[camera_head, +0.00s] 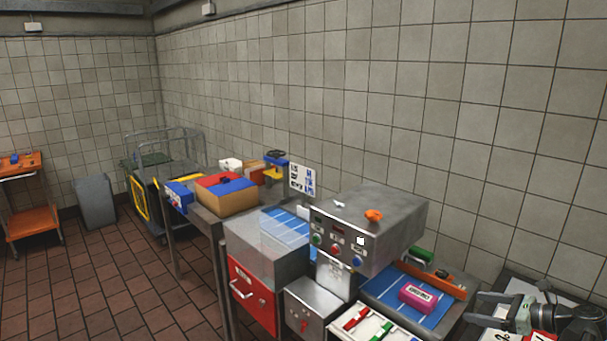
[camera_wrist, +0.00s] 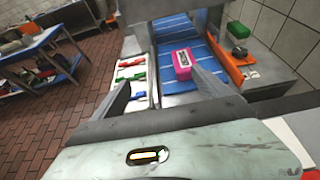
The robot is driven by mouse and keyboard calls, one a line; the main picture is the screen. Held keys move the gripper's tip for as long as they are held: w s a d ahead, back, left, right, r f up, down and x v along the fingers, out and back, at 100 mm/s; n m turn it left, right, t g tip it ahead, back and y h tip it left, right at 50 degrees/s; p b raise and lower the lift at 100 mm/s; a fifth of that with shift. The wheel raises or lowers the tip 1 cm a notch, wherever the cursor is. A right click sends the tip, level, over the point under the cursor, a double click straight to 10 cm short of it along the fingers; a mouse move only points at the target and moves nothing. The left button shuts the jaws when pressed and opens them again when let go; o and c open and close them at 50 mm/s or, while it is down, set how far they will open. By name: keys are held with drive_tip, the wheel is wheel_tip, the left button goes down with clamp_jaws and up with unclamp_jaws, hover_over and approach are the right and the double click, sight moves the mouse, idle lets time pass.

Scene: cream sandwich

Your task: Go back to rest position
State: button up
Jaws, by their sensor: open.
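My gripper (camera_head: 488,308) is at the lower right of the head view, with its fingers spread and pointing left. It also shows in the wrist view (camera_wrist: 158,78), open, with nothing between its fingers. A pink box (camera_head: 416,297) with a white label lies on a blue surface to the left of my gripper. In the wrist view the pink box (camera_wrist: 182,57) lies beyond the fingers, apart from them.
A grey machine with knobs (camera_head: 375,230) stands behind the pink box. A white tray (camera_wrist: 133,98) holds red and green utensils. An orange bar (camera_head: 432,279) edges the blue surface. Tiled floor (camera_wrist: 55,120) is open at left; a wall closes the right.

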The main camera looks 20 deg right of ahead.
drive_tip(key=w+a+f+n+g, duration=0.2)
drive_tip(key=w+a+f+n, duration=0.1)
drive_tip(key=a, duration=0.6)
drive_tip(key=w+a+f+n+g, duration=0.3)
drive_tip(key=a+n, duration=0.3)
drive_tip(key=a, duration=0.3)
drive_tip(key=w+a+f+n+g, duration=0.3)
drive_tip(key=w+a+f+n, duration=0.1)
drive_tip(key=a, duration=0.5)
drive_tip(key=shift+w+a+f+n, duration=0.1)
drive_tip(key=shift+w+f+n, duration=0.1)
drive_tip(key=shift+w+n, duration=0.45)
drive_tip(key=s+a+f+n+g+h+b, duration=0.1)
drive_tip(key=a+f+n+g+h, duration=0.1)
drive_tip(key=a+n, duration=0.6)
drive_tip(key=a+f+n+g+h, duration=0.2)
drive_tip(key=a+f+n+h, duration=0.2)
drive_tip(key=a+n, duration=0.4)
drive_tip(key=shift+s+a+b, duration=0.35)
drive_tip(key=shift+s+a, duration=0.05)
drive_tip(key=shift+a, duration=2.2)
